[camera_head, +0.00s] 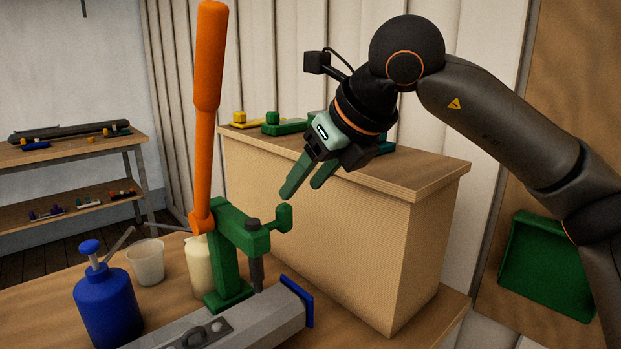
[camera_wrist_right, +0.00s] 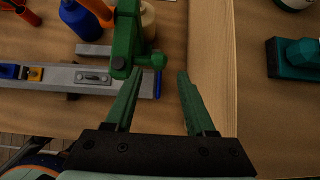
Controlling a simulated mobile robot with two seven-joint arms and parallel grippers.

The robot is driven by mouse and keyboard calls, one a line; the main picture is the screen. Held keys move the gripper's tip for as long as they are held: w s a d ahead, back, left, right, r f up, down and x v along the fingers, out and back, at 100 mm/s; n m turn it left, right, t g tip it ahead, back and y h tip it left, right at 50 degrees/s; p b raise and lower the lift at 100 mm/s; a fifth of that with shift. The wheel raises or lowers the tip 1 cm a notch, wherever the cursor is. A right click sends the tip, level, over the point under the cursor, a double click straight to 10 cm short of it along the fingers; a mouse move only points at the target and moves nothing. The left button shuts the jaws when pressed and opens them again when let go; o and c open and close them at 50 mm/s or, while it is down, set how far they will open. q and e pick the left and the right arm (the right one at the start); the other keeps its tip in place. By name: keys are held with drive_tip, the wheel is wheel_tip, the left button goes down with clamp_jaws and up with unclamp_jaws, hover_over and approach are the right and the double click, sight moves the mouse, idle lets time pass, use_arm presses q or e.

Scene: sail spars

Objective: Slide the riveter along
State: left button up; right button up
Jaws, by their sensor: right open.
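The riveter (camera_head: 226,245) is a green frame with a long upright orange lever (camera_head: 209,90), a dark vertical punch and a green knob (camera_head: 284,218) on its right side. It stands on the bench at the grey spar (camera_head: 240,322), which has a blue end cap. My right gripper (camera_head: 302,188) is open and empty, above and to the right of the knob. In the right wrist view the riveter's green frame (camera_wrist_right: 126,40) lies just beyond the left finger, and the open gripper (camera_wrist_right: 155,85) has nothing between its fingers. My left gripper is not in view.
A blue pump bottle (camera_head: 107,305), a white cup (camera_head: 146,262) and a cream bottle (camera_head: 198,265) stand left of the riveter. A tall wooden box (camera_head: 330,230) with coloured items on top rises close behind and to the right. A green tray (camera_head: 545,268) is at far right.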

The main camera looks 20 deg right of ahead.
sight(288, 209)
drive_tip(key=b+x, duration=0.1)
drive_tip(key=x, duration=0.6)
drive_tip(key=shift+s+f, duration=0.1)
drive_tip(key=shift+s, duration=0.1)
drive_tip(key=shift+c, duration=0.6)
drive_tip(key=shift+f, duration=0.1)
drive_tip(key=c, duration=0.7)
use_arm(q)
drive_tip(key=shift+s+f, duration=0.4)
drive_tip(key=shift+f, duration=0.25)
use_arm(e)
clamp_jaws()
